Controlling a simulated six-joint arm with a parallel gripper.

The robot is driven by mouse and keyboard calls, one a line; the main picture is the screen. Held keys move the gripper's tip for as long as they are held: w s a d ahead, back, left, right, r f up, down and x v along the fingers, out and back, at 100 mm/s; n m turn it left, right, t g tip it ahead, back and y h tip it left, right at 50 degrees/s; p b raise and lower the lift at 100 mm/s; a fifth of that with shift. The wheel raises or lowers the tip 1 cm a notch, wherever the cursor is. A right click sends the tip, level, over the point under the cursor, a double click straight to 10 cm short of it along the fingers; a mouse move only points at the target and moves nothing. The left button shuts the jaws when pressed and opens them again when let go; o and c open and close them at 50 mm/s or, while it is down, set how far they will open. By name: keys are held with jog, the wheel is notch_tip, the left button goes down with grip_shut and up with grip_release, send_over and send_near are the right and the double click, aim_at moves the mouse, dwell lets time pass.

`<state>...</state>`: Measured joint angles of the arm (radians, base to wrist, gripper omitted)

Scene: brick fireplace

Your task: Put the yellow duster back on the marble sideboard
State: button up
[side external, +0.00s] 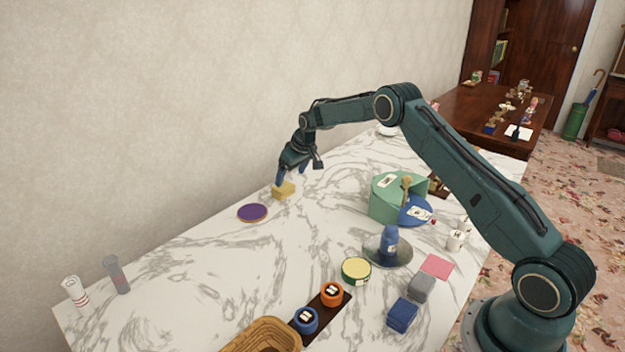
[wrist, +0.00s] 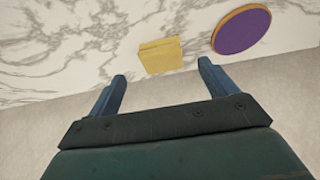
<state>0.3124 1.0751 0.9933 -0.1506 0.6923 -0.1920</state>
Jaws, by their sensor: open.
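The yellow duster (side external: 284,190) is a small folded block. It sits on the white-and-grey marble sideboard (side external: 215,260), near the back edge by the wall. My gripper (side external: 292,177) is open just above and behind the duster, with its blue fingers pointing down. In the wrist view the duster (wrist: 160,55) lies just beyond the two fingertips (wrist: 162,70), roughly centred between them. The fingers look empty. I cannot tell whether a fingertip touches the duster.
A purple disc (side external: 252,213) with a tan rim lies beside the duster. A green box (side external: 384,203), a plate with a blue bottle (side external: 389,240), a wicker basket (side external: 262,337) and blue blocks (side external: 402,314) stand to the right and front. The left-middle marble is clear.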

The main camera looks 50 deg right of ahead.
jog(key=v, duration=0.6)
dwell(0.6)
jog(key=s+a+r, duration=0.6)
jog(key=s+r, duration=0.4)
jog(key=r, duration=0.1)
jog(key=s+a+r, duration=0.7)
jog(key=s+r, duration=0.4)
jog(key=s+a+f, duration=0.1)
jog(key=s+a, duration=0.1)
jog(key=s, duration=1.1)
jog(key=s+a+f+t, duration=0.1)
jog(key=s+a+f, duration=0.1)
jog(key=s, duration=1.1)
jog(key=shift+s+a, duration=0.2)
jog(key=shift+a, duration=0.5)
